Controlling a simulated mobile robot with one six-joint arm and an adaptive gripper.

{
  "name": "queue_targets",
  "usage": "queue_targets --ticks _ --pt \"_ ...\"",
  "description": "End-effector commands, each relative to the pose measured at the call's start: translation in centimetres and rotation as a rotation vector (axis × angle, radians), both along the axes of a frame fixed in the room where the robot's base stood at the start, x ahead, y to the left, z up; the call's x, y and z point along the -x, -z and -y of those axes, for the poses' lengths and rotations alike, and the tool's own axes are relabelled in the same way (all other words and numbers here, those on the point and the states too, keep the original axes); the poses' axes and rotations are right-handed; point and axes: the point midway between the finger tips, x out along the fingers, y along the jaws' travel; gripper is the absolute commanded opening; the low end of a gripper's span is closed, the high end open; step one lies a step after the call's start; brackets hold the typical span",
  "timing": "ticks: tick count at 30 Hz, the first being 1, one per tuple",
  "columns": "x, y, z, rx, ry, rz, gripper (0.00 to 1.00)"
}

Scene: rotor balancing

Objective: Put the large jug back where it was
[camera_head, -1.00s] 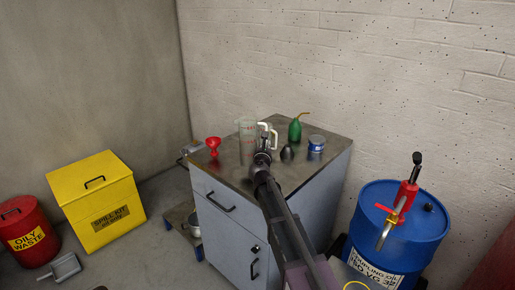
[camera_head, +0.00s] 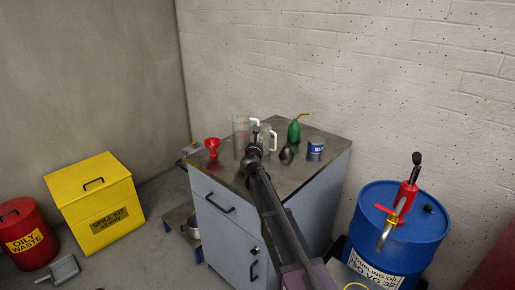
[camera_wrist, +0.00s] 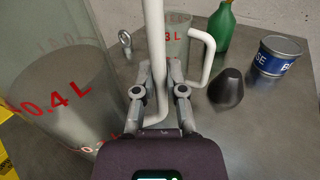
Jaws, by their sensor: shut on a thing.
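The large jug (camera_head: 240,137) is clear with red marks and stands at the back left of the cabinet top. In the wrist view the jug (camera_wrist: 60,95) fills the left side, with "0.4 L" readable. My gripper (camera_head: 257,137) is shut on its white handle (camera_wrist: 155,45); the fingers (camera_wrist: 160,72) are on either side of it. I cannot tell whether the jug's base touches the top. A smaller clear jug (camera_wrist: 176,45), also with a white handle, stands just behind and right of my gripper, partly hidden by it.
The cabinet top (camera_head: 290,178) also bears a red funnel (camera_head: 212,144), a green oil can (camera_head: 294,131), a dark cone-shaped object (camera_head: 286,155) and a blue-and-white tin (camera_head: 316,147). The front right of the top is clear. A blue drum (camera_head: 395,232) stands to the right.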

Motion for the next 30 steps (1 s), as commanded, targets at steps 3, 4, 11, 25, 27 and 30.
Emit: queue_targets --ticks 3,4,11,25,27,30 --pt "-0.2 1.1 -0.2 -0.001 0.000 0.000 0.00" --pt "-0.2 1.4 -0.2 -0.001 0.000 0.000 0.00" --pt "-0.2 3.1 -0.2 -0.001 -0.001 0.000 0.00" --pt "-0.2 3.5 -0.3 -0.001 -0.002 0.000 0.00" --pt "-0.2 3.6 -0.3 -0.001 -0.002 0.000 0.00" --pt "-0.2 3.9 -0.3 -0.001 -0.002 0.000 0.00"
